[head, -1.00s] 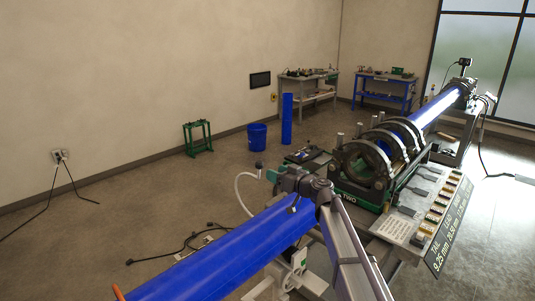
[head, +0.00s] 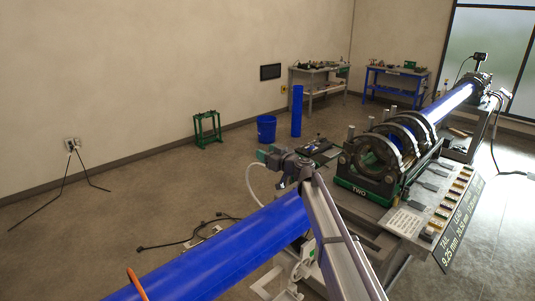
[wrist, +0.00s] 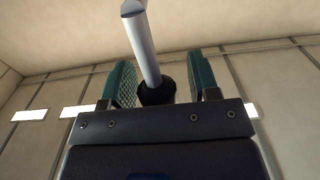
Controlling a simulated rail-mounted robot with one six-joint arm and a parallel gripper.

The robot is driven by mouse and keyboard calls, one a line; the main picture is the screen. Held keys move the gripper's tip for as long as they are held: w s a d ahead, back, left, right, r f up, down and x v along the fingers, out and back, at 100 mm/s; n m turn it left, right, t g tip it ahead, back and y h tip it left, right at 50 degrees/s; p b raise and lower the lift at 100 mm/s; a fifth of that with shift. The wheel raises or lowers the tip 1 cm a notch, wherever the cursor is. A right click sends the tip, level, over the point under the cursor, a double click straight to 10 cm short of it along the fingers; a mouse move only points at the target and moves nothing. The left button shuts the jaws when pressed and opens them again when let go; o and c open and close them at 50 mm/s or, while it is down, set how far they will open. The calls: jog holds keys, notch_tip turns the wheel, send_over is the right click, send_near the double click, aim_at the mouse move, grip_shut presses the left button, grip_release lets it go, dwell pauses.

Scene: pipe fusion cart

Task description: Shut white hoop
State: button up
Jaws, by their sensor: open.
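The fusion machine (head: 362,193) carries several dark upright hoops with pale rims. The nearest hoop (head: 374,150) is ring-shaped; I cannot tell which one is the white hoop or how far any is open. My gripper (head: 262,155) is left of the machine, clear of the hoops. In the wrist view, its teal pads (wrist: 160,82) stand apart, pointing up at the ceiling. A silver rod (wrist: 143,45) with a black collar shows between the pads; I cannot tell whether they touch it.
A blue pipe (head: 225,249) lies in front at the lower left, in line with the machine. Another blue pipe (head: 450,103) runs out the far side. A labelled panel (head: 440,205) edges the machine's right. A bucket (head: 266,128) and green stand (head: 207,129) are behind, with open floor between.

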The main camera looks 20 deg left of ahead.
grip_shut()
dwell(0.5)
jog(key=shift+d, duration=0.15)
